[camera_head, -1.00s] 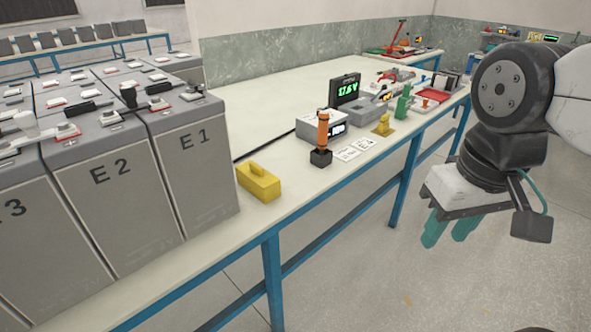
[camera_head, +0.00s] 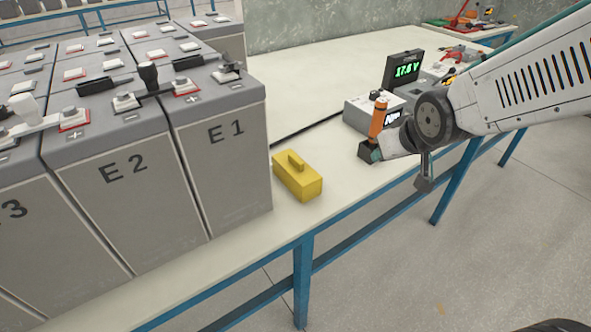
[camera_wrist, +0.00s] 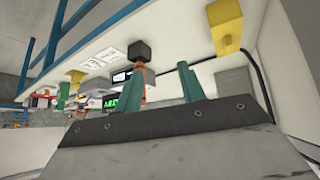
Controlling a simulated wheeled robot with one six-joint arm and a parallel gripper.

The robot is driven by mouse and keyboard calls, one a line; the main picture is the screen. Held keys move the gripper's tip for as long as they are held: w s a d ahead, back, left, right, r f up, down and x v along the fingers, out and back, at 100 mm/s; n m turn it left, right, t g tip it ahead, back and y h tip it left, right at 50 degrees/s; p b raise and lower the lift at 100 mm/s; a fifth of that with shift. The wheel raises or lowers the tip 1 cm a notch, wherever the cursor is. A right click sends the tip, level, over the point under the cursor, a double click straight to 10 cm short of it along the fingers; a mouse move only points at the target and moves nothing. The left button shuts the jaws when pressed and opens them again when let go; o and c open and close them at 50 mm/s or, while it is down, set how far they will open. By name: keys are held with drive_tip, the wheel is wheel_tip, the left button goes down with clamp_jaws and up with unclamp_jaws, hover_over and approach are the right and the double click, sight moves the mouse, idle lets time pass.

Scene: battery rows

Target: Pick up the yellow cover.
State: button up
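The yellow cover (camera_head: 299,182) is a block with a raised grip on top. It lies on the pale bench beside the battery marked E1, and it also shows at the top right of the wrist view (camera_wrist: 226,30). My gripper (camera_head: 376,154) is to the right of the cover in the head view, apart from it and close to the orange-handled tool. In the wrist view its two teal fingers (camera_wrist: 164,83) stand apart with nothing held between them. In the head view the wrist hides most of the fingers.
Tall grey batteries (camera_head: 223,160) with terminals on top stand left of the cover. An orange-handled tool (camera_head: 378,117) stands upright in a black base near my gripper. A meter reading 17.6 V (camera_head: 405,68) is behind it. The bench front right of the cover is clear.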

drive_tip(key=w+a+f+n+t+y, duration=0.2)
drive_tip(key=w+a+f+t+y, duration=0.1)
drive_tip(key=w+a+f, duration=0.5)
drive_tip(key=n+t+y, duration=0.1)
drive_tip(key=n+y, duration=0.1)
drive_tip(key=y, duration=0.2)
approach(298, 160)
drive_tip(key=x, duration=0.3)
drive_tip(key=shift+w+a+f, duration=0.1)
drive_tip(key=shift+w+a, duration=0.05)
drive_tip(key=shift+a, duration=0.25)
drive_tip(key=x, duration=0.7)
drive_tip(key=shift+w+d+f, duration=0.1)
drive_tip(key=shift+w, duration=0.2)
clamp_jaws()
